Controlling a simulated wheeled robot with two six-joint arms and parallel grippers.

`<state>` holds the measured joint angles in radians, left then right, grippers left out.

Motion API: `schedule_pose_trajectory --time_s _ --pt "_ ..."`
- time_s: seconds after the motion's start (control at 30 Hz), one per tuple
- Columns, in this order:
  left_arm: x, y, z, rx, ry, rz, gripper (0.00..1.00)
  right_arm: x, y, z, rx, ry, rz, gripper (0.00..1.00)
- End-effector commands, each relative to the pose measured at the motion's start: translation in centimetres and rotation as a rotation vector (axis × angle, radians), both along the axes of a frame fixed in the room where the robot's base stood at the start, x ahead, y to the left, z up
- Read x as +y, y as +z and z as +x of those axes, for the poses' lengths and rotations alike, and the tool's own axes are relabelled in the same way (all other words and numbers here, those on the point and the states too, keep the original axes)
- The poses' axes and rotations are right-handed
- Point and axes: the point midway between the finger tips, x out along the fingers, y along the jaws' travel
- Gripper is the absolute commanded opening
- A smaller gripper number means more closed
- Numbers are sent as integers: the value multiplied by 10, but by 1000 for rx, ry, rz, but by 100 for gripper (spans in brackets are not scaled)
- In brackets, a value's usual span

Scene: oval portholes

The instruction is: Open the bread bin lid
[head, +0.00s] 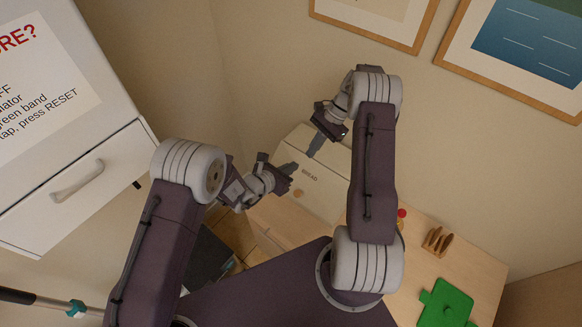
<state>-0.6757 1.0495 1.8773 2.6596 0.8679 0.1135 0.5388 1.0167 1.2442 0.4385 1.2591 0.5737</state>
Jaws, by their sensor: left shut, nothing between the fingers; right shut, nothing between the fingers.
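The cream bread bin (329,207) stands on the wooden counter against the wall. It bears the word BREAD and a round wooden knob (298,193) on its front. The lid looks down, though the arms hide part of the bin. My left gripper (289,174) is shut and empty, at the bin's left front, a little above the knob in the picture. My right gripper (312,153) is shut and empty, over the bin's upper part. I cannot tell whether either touches the bin.
A wooden rack (437,241), a red round thing (402,213) and a green board (446,304) are on the counter (478,264) at right. A white cabinet with a drawer (75,190) stands at left. Framed pictures (530,45) hang on the wall.

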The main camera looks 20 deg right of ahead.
Motion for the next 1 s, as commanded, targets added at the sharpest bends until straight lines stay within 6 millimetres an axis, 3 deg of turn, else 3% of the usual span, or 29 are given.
schedule_pose_trajectory --time_s 0.9,0.93,1.0 --pt "0 0 0 0 0 0 0 0 0 0 0 0 0 0" --pt "0 0 0 0 0 0 0 0 0 0 0 0 0 4" --pt "0 0 0 0 0 0 0 0 0 0 0 0 0 23"
